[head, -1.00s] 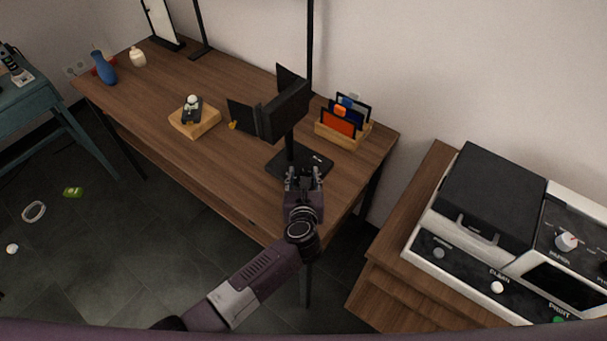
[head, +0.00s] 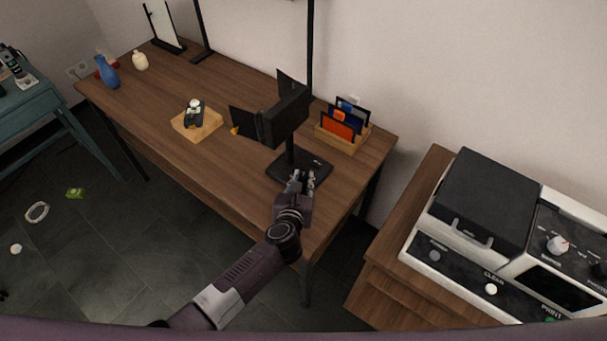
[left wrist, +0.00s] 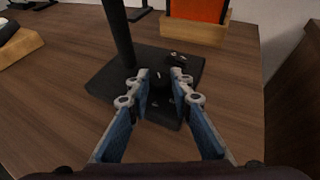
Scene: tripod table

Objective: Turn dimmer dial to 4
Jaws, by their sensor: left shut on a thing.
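The dimmer dial (left wrist: 161,82) is a small dark knob on the black base (left wrist: 104,82) of the desk lamp, low in the base's front part. My left gripper (left wrist: 160,77) is shut on the dial, with one fingertip on each side of it. The fingertips hide part of the dial and its markings, so its setting cannot be read. In the head view, my left gripper (head: 303,177) reaches the front edge of the lamp base (head: 312,164). The lamp head (head: 284,116), with black side flaps, stands above the base. My right gripper is not in view.
A wooden holder (head: 344,141) with cards stands behind the base to the right. A wooden block (head: 197,124) carrying a small device lies to the left. A printer-like machine (head: 480,193) stands on a wooden cabinet at the right. The front of the desk is clear.

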